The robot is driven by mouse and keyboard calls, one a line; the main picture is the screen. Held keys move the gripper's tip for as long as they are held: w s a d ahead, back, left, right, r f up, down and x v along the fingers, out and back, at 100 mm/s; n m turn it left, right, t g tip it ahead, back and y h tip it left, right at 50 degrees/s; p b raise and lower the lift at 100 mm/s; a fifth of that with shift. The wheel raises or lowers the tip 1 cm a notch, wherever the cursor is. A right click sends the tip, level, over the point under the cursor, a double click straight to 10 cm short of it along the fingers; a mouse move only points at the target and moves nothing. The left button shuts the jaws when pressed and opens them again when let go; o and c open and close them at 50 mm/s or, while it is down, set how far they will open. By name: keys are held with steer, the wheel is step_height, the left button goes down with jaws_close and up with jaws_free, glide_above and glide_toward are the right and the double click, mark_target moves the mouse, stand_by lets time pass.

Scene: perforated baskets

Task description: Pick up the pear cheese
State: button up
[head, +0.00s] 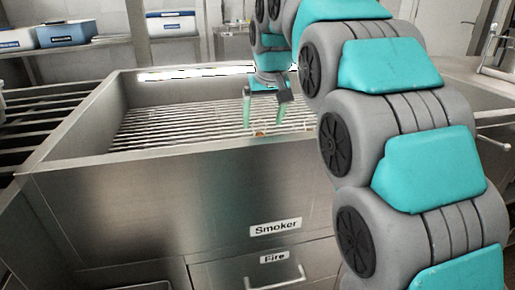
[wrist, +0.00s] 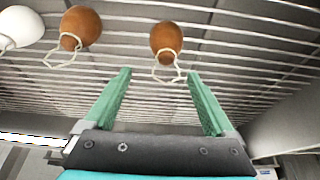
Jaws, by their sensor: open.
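Two brown pear-shaped cheeses with pale string loops show in the wrist view, one in the middle (wrist: 166,40) and one at upper left (wrist: 81,26). A white one (wrist: 20,27) is at the left edge, partly cut off. They are at the metal bars. My gripper (wrist: 158,73) is open and empty, with green fingers. The middle cheese is just beyond the fingertips, and its string loop shows between them. In the head view my gripper (head: 264,117) points down inside the smoker; the front wall mostly hides the cheeses.
The steel smoker (head: 170,195) has high walls around a rack of bars (head: 180,122). Blue and white boxes (head: 67,33) stand on a shelf behind. A slatted rack (head: 45,120) is at the left.

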steer(key=x, duration=0.4)
steer(key=s+x, duration=0.1)
steer(key=shift+w+a+f+p, duration=0.15)
steer(key=shift+a+f+p, duration=0.25)
steer(key=shift+f, duration=0.15)
steer(key=shift+w+f, duration=0.25)
steer(key=shift+f, duration=0.1)
steer(key=shift+c, duration=0.2)
jaws_close()
